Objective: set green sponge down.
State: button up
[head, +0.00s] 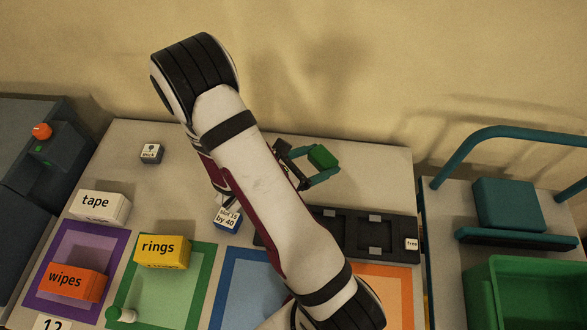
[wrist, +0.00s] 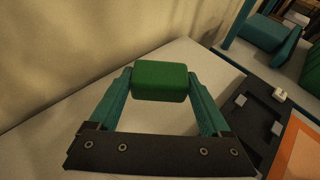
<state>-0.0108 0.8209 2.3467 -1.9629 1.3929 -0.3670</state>
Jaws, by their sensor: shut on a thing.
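The green sponge (wrist: 160,81) is a small rounded block held between the two teal fingers of my gripper (wrist: 161,84) in the wrist view. In the head view the sponge (head: 323,156) shows at the tips of my gripper (head: 322,166), over the back right part of the pale table (head: 375,170). My gripper is shut on it. I cannot tell whether the sponge's underside touches the table. My arm hides the middle of the table in the head view.
A dark tray (head: 345,238) with recesses lies in front of the gripper. A teal-railed cart with a green bin (head: 530,268) stands at right. The back right tabletop is clear.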

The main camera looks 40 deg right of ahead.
jog(key=w+a+f, duration=0.2)
jog(key=w, duration=0.1)
jog(key=w+a+f, duration=0.1)
jog(key=w, duration=0.1)
jog(key=shift+w+f, duration=0.15)
jog(key=shift+f, duration=0.2)
notch_tip(320, 180, down, 4)
jog(key=shift+w+a+f, duration=0.15)
jog(key=shift+f, duration=0.1)
